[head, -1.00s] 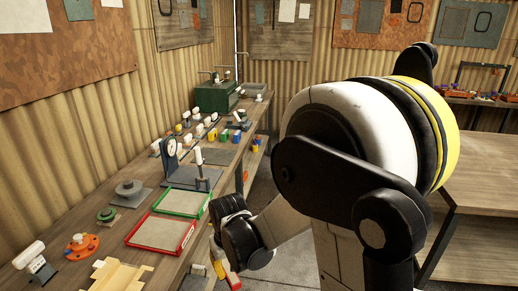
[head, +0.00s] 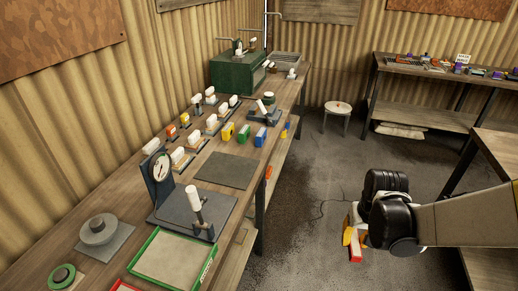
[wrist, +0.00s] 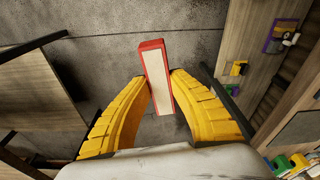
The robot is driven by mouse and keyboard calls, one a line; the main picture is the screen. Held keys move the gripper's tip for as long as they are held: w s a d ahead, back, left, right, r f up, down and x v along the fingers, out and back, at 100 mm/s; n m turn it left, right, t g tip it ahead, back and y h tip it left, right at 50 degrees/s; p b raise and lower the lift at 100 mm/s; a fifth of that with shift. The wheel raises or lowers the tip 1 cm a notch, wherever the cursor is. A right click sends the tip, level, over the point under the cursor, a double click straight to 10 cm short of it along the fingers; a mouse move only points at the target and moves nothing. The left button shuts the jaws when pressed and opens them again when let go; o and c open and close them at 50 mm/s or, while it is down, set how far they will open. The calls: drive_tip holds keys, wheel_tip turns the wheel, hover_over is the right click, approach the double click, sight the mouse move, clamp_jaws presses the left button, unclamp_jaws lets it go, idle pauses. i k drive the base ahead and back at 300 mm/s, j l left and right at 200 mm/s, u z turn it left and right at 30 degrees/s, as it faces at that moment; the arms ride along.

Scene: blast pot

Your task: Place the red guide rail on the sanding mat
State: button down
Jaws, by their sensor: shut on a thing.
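The red guide rail (wrist: 158,75) is a red block with a cream face, held between the yellow fingers of my gripper (wrist: 160,92). In the head view the rail (head: 356,250) hangs below my gripper (head: 350,236), over the concrete floor, right of the workbench. The gripper is shut on it, and the rail's near end lies between the fingertips. A flat dark grey mat (head: 226,171), which looks like the sanding mat, lies bare on the workbench, apart from the rail. I cannot make out this mat for sure in the wrist view.
Behind the mat stand a yellow block (head: 227,131), a green block (head: 243,133) and a blue block (head: 260,136). A dial gauge stand (head: 158,177) and a post on a plate (head: 196,213) are nearer. A stool (head: 338,108) stands on the floor.

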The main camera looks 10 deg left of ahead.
sight(228, 168)
drive_tip(key=i+u, duration=0.45)
drive_tip(key=i+l+u, duration=0.25)
drive_tip(key=u, duration=0.2)
drive_tip(key=i+l+u, duration=0.45)
drive_tip(key=j, duration=0.1)
